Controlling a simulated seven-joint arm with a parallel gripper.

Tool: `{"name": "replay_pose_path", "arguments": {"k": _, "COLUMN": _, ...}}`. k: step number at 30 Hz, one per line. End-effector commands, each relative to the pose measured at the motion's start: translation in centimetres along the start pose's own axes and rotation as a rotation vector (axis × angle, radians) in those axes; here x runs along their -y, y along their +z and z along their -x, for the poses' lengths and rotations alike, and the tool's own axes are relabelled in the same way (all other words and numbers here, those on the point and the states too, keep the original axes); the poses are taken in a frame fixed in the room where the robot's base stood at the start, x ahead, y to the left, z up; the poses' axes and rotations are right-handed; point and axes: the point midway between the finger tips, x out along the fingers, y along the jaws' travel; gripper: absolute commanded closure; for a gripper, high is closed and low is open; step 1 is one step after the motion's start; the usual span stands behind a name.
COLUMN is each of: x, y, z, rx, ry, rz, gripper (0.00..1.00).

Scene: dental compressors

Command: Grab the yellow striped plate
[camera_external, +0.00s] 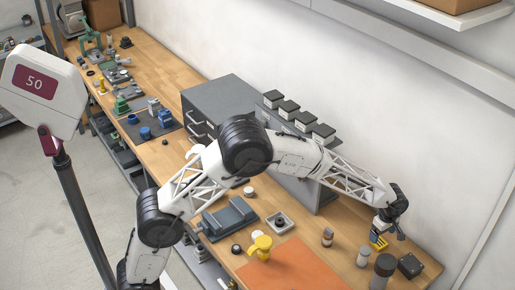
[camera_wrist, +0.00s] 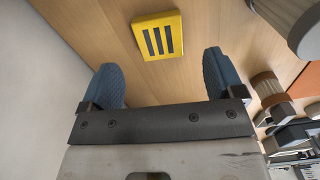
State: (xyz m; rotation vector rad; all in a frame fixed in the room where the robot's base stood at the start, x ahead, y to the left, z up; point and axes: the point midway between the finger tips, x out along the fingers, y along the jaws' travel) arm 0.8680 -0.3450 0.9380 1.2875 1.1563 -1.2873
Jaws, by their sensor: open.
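The yellow striped plate (camera_wrist: 158,36) is a small yellow square with dark stripes, lying on the wooden bench in the wrist view. In the external view the plate (camera_external: 378,243) shows just below my gripper (camera_external: 390,232). In the wrist view my gripper (camera_wrist: 163,85) is open, with its two blue fingers apart and nothing between them. The plate lies beyond the fingertips, roughly centred between them, and does not appear to touch them. The external view is too small to tell the exact height of the fingers above the bench.
A dark block (camera_external: 410,265) and a grey cylinder (camera_external: 383,270) stand close to the plate. Small jars (camera_external: 363,257) (camera_external: 327,237) stand to its left. An orange mat (camera_external: 295,270) with a yellow part (camera_external: 261,246) lies further left. The wall is behind the bench.

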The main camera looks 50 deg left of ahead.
Motion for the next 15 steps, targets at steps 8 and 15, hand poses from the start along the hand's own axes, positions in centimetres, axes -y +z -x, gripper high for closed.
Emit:
{"name": "replay_pose_path", "arguments": {"k": 8, "x": 0.0, "y": 0.0, "z": -2.4, "rx": -0.001, "ry": -0.003, "rz": 0.0, "gripper": 0.13}}
{"name": "replay_pose_path", "arguments": {"k": 15, "x": 0.0, "y": 0.0, "z": -4.7, "rx": 0.0, "ry": -0.001, "rz": 0.0, "gripper": 0.13}}
